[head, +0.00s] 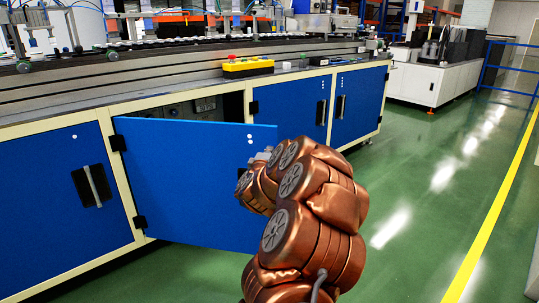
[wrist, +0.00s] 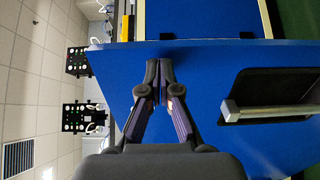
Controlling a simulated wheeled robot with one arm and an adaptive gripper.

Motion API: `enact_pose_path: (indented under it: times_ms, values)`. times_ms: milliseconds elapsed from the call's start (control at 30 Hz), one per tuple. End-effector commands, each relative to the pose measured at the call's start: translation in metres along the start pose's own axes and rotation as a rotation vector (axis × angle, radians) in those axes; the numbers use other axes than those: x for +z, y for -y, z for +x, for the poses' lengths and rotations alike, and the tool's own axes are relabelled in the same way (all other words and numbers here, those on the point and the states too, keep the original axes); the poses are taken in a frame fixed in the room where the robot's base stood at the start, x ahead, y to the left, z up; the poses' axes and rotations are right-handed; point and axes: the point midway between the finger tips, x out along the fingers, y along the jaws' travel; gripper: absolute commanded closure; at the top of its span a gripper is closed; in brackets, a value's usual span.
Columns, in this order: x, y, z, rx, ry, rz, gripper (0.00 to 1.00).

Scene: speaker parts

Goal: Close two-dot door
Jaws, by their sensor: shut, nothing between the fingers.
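The blue two-dot door (head: 190,185) stands swung open from the cabinet in the head view, hinged at its left side. Two small white dots show near its free upper right corner. In the wrist view a blue door panel (wrist: 215,70) fills the right half, with a grey bar handle (wrist: 270,111) in a black recess. My gripper (wrist: 160,86) is shut and empty, its tips over the panel near its edge, left of the handle. I cannot tell whether they touch it. In the head view my arm hides most of the gripper and the door's right edge.
A closed blue door (head: 60,195) with a handle is to the left. More closed blue doors (head: 358,103) are to the right. A yellow box with a red button (head: 247,66) sits on the bench top. The green floor (head: 430,190) is clear on the right.

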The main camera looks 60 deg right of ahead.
Motion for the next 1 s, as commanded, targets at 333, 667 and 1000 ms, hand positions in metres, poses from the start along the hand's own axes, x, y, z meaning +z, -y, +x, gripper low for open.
enact_pose_path:
  times_ms: [333, 667, 1000]
  values:
    - [0.000, 0.000, 0.002, 0.001, 0.000, 0.000, 1.00]
    - [0.000, -0.001, 0.010, 0.003, -0.011, -0.001, 1.00]
    - [-0.006, 0.001, 0.051, -0.001, -0.087, -0.004, 1.00]
